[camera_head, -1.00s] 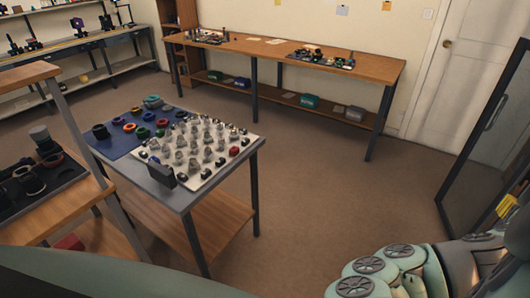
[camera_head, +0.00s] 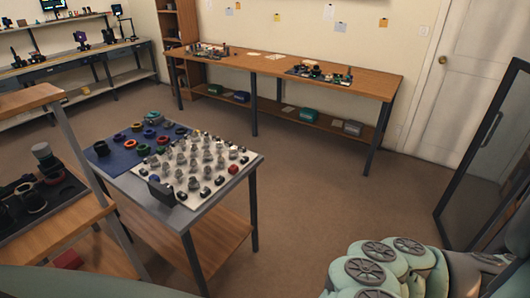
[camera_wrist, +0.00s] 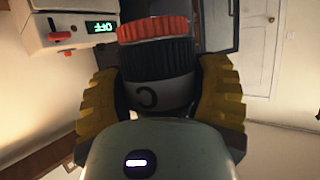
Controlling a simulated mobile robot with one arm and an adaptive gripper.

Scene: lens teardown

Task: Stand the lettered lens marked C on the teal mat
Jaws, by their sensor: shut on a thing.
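The lens marked C (camera_wrist: 157,62) is in the wrist view, with a red-orange ring, a ribbed black ring and a grey band bearing a dark C. My gripper (camera_wrist: 158,92) is shut on it, with one yellow finger on each side. The lens is held in the air, and its lower part is hidden behind the gripper body. In the head view my gripper and the lens do not show. I cannot make out a teal mat in either view.
A grey-topped table (camera_head: 215,204) carries a blue mat (camera_head: 108,162) with several rings and a white board with several lens parts. A wooden bench (camera_head: 350,85) stands along the back wall. Shelving with a dark tray (camera_head: 60,195) is at left. The brown floor between is clear.

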